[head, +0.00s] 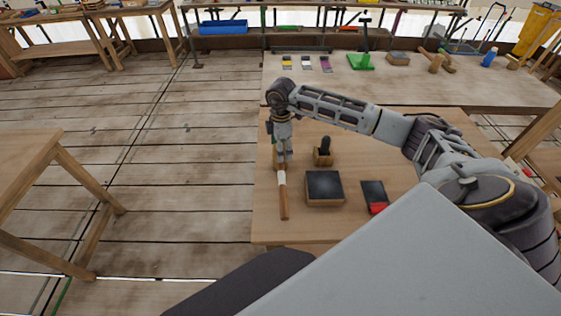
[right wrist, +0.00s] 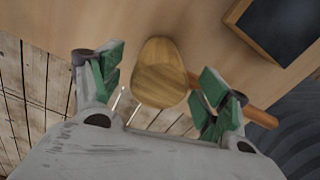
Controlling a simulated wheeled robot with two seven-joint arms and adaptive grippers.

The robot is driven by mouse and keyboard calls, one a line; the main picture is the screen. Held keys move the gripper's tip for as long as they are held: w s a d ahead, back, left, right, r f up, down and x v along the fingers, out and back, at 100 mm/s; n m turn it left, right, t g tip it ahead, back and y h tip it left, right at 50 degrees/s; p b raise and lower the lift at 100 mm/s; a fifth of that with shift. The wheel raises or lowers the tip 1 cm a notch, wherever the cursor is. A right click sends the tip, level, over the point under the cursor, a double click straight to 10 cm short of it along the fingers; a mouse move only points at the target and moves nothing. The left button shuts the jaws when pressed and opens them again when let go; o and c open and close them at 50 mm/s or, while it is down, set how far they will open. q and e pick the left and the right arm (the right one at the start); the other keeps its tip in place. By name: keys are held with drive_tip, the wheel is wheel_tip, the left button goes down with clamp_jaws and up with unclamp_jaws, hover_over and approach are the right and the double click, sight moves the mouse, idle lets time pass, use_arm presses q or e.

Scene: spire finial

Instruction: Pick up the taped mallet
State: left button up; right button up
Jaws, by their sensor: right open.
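The taped mallet lies near the left edge of the wooden table (head: 410,190). Its brown handle (head: 284,204) points toward me, with a white tape band (head: 282,179) near the gripper. My right gripper (head: 284,159) is over the head end, which it mostly hides in the head view. In the right wrist view, the round wooden mallet head (right wrist: 158,75) shows between the open, green-padded fingers of the right gripper (right wrist: 161,78). The handle (right wrist: 260,116) runs out behind the right finger. Whether a finger touches the mallet cannot be told. My left gripper is out of view.
Right of the mallet are a dark-topped block (head: 324,188), a small wooden block with a dark knob (head: 324,152) and a dark pad with a red end (head: 374,192). A back bench (head: 310,90) holds another mallet (head: 437,62).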

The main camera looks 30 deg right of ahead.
idle(0.3)
drive_tip(key=c, duration=1.2)
drive_tip(key=shift+r, duration=0.1)
